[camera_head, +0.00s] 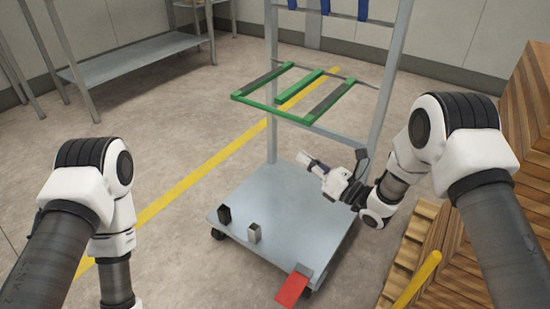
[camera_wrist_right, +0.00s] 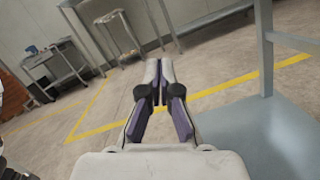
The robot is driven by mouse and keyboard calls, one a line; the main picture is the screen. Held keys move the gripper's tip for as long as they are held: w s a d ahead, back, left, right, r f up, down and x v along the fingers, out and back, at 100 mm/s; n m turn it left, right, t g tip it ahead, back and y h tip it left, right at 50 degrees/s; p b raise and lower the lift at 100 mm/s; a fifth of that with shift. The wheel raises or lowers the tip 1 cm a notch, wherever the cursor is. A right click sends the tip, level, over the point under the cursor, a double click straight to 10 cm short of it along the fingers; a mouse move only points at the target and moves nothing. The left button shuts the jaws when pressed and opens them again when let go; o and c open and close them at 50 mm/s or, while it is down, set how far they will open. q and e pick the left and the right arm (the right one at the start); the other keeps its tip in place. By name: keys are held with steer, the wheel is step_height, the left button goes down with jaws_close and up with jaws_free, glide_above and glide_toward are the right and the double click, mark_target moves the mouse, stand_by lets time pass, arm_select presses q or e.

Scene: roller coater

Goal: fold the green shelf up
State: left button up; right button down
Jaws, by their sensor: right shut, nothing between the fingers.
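The green shelf (camera_head: 270,112) is an open frame with green bars, sticking out level from the uprights of a grey wheeled rack in the head view. My right gripper (camera_head: 307,160) is below and to the right of the shelf, above the rack's base plate, and apart from the shelf. Its fingers are shut and empty; in the right wrist view the gripper (camera_wrist_right: 160,68) shows its fingertips together, with floor beyond them. The shelf does not show in the right wrist view. My left arm comes in at the left of the head view, but its gripper is out of frame.
Wooden crates (camera_head: 500,160) stand close at the right. A grey table (camera_head: 140,55) stands at the back left. Floor left of the rack is clear.

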arm_select(q)
step_height(320, 180, down, 6)
steer(key=b, duration=0.4)
steer(key=shift+b, duration=0.3)
arm_select(e)
steer(key=w+a+r+n+y, duration=0.1)
steer(key=w+a+r+n, duration=0.1)
steer(key=w+a+r, duration=0.4)
steer(key=shift+w+a+r+n, duration=0.35)
steer(key=shift+a+r, duration=0.2)
steer(key=shift+a, duration=0.3)
steer(key=shift+r, duration=0.1)
